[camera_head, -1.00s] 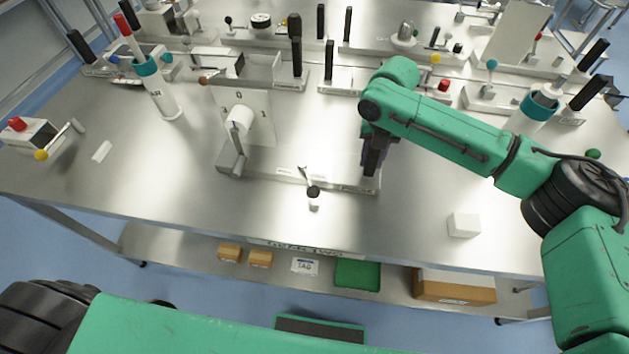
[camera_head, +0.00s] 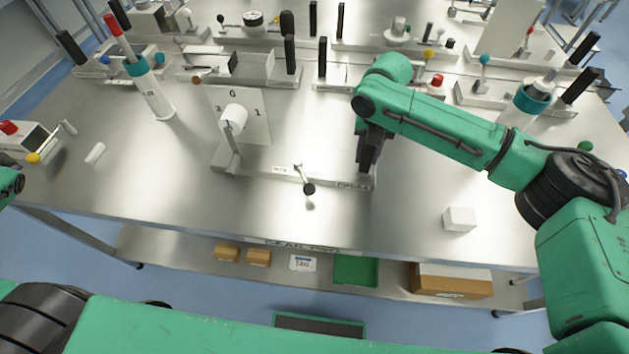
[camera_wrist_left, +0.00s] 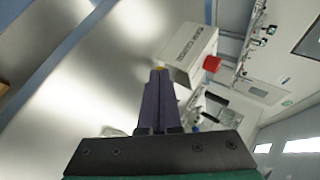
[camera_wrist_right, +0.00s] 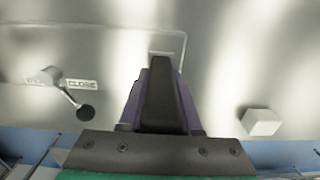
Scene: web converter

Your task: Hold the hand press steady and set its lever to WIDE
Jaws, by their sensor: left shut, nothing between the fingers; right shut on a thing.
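A short lever with a black ball knob (camera_head: 308,188) sits at the base's front and points toward the front edge. My right gripper (camera_head: 367,165) is shut on a dark upright handle (camera_wrist_right: 160,90) at the base's right end. My left gripper (camera_wrist_left: 157,75) is shut and empty.
A white box with a red button (camera_head: 8,128) and a yellow knob (camera_head: 33,158) stands at the left; the box also shows beyond my left fingertips (camera_wrist_left: 190,48). A teal-collared cylinder (camera_head: 155,98) stands left of the press. A white block (camera_head: 459,219) lies at right. The front middle is clear.

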